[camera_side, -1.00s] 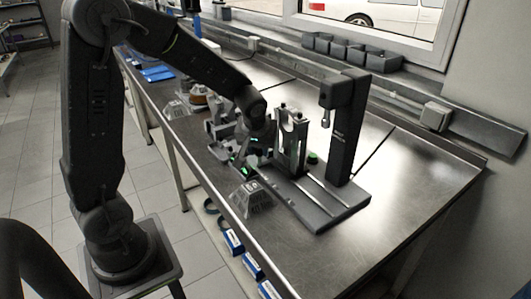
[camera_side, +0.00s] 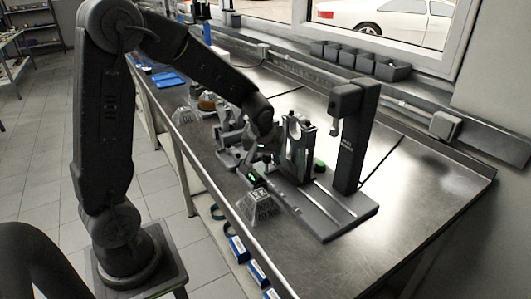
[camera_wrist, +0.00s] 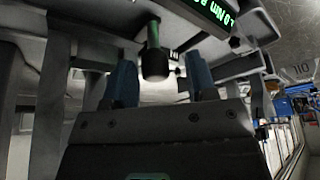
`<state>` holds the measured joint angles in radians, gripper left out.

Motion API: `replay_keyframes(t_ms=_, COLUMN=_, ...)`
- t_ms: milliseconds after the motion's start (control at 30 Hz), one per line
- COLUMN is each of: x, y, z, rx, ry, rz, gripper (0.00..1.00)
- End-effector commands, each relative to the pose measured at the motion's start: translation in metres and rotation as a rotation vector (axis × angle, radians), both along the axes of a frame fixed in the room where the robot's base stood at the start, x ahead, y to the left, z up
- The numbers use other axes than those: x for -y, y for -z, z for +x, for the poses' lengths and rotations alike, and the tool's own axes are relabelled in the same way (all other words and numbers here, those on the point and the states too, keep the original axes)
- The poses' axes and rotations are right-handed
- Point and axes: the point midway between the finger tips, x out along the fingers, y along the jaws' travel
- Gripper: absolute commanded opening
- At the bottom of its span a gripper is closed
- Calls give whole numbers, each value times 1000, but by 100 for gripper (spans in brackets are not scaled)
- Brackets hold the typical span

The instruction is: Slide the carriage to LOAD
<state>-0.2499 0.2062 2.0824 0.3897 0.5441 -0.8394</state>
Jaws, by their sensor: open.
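The carriage (camera_side: 298,140), with grey metal uprights, stands on the rails of a dark base (camera_side: 345,216) in the side view, left of a black column. My gripper (camera_side: 268,152) is low, close to the carriage's left side. In the wrist view, my gripper (camera_wrist: 161,78) shows two blue fingertips set apart. A dark cylindrical knob (camera_wrist: 153,62) with a green band shows between them; whether the fingers touch it I cannot tell. A green-lit display (camera_wrist: 205,12) is just above. The carriage's lower part is partly hidden by my arm.
The black column (camera_side: 355,135) with an overhanging head rises right of the carriage. Grey bins (camera_side: 360,60) line the back. The bench's right side is clear.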

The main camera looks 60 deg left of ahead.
Motion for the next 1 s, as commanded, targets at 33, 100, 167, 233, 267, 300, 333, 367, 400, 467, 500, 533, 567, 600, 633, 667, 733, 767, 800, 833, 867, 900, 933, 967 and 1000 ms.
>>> replay_keyframes(t_ms=33, x=0, y=-1, z=0, rx=1, ry=0, rz=-1, gripper=52)
replay_keyframes(t_ms=100, x=1, y=-4, z=-1, rx=1, ry=0, rz=0, gripper=52)
replay_keyframes(t_ms=167, x=3, y=-9, z=-2, rx=3, ry=0, rz=0, gripper=52)
replay_keyframes(t_ms=233, x=6, y=-19, z=-5, rx=5, ry=0, rz=1, gripper=52)
replay_keyframes(t_ms=267, x=7, y=-24, z=-6, rx=5, ry=0, rz=1, gripper=52)
replay_keyframes(t_ms=300, x=9, y=-31, z=-8, rx=6, ry=2, rz=1, gripper=52)
replay_keyframes(t_ms=333, x=11, y=-38, z=-10, rx=6, ry=1, rz=1, gripper=52)
replay_keyframes(t_ms=367, x=13, y=-44, z=-12, rx=8, ry=1, rz=1, gripper=52)
replay_keyframes(t_ms=400, x=16, y=-53, z=-14, rx=8, ry=1, rz=1, gripper=52)
replay_keyframes(t_ms=467, x=20, y=-66, z=-18, rx=8, ry=2, rz=2, gripper=52)
replay_keyframes(t_ms=500, x=22, y=-74, z=-21, rx=8, ry=2, rz=1, gripper=52)
replay_keyframes(t_ms=533, x=24, y=-80, z=-23, rx=5, ry=2, rz=0, gripper=52)
replay_keyframes(t_ms=567, x=25, y=-86, z=-24, rx=6, ry=2, rz=1, gripper=52)
replay_keyframes(t_ms=600, x=27, y=-93, z=-26, rx=5, ry=1, rz=2, gripper=52)
replay_keyframes(t_ms=633, x=29, y=-98, z=-28, rx=5, ry=1, rz=2, gripper=52)
replay_keyframes(t_ms=667, x=30, y=-103, z=-29, rx=6, ry=2, rz=1, gripper=52)
replay_keyframes(t_ms=733, x=33, y=-112, z=-32, rx=4, ry=1, rz=0, gripper=52)
replay_keyframes(t_ms=767, x=34, y=-115, z=-33, rx=3, ry=1, rz=1, gripper=52)
replay_keyframes(t_ms=800, x=35, y=-119, z=-34, rx=3, ry=1, rz=0, gripper=52)
replay_keyframes(t_ms=833, x=36, y=-121, z=-35, rx=3, ry=1, rz=0, gripper=52)
replay_keyframes(t_ms=867, x=36, y=-123, z=-36, rx=1, ry=0, rz=0, gripper=52)
replay_keyframes(t_ms=900, x=37, y=-125, z=-36, rx=1, ry=0, rz=0, gripper=52)
replay_keyframes(t_ms=933, x=37, y=-127, z=-37, rx=1, ry=0, rz=0, gripper=52)
replay_keyframes(t_ms=967, x=37, y=-127, z=-37, rx=1, ry=0, rz=0, gripper=52)
replay_keyframes(t_ms=1000, x=38, y=-128, z=-37, rx=1, ry=0, rz=0, gripper=52)
